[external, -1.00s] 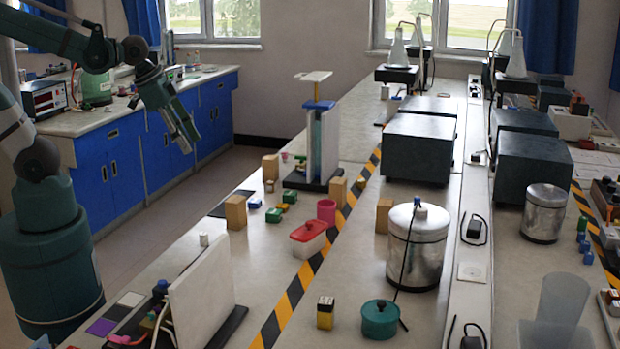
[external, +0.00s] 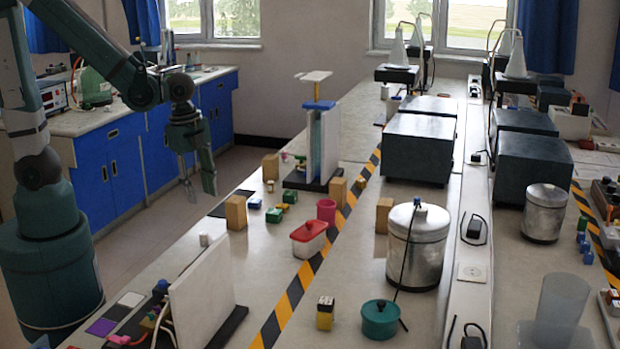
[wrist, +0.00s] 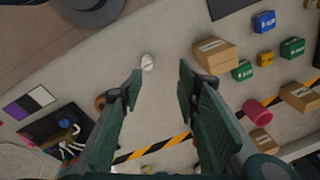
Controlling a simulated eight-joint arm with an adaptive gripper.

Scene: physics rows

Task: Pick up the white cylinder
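The white cylinder (external: 204,239) stands small on the near left part of the bench in the external view, left of a wooden block. In the wrist view the white cylinder (wrist: 147,62) lies ahead of the fingers, slightly left of the middle of the gap. My gripper (external: 200,193) is above and a little behind the cylinder in the external view, pointing down. Its two green fingers are apart and nothing is between them, as the wrist view also shows of my gripper (wrist: 160,82).
A wooden block (external: 236,212) stands close to the cylinder on the right. A white upright panel (external: 202,292) stands nearer the camera. A red-lidded box (external: 309,238) and a pink cup (external: 326,211) are farther right. Bare bench surrounds the cylinder.

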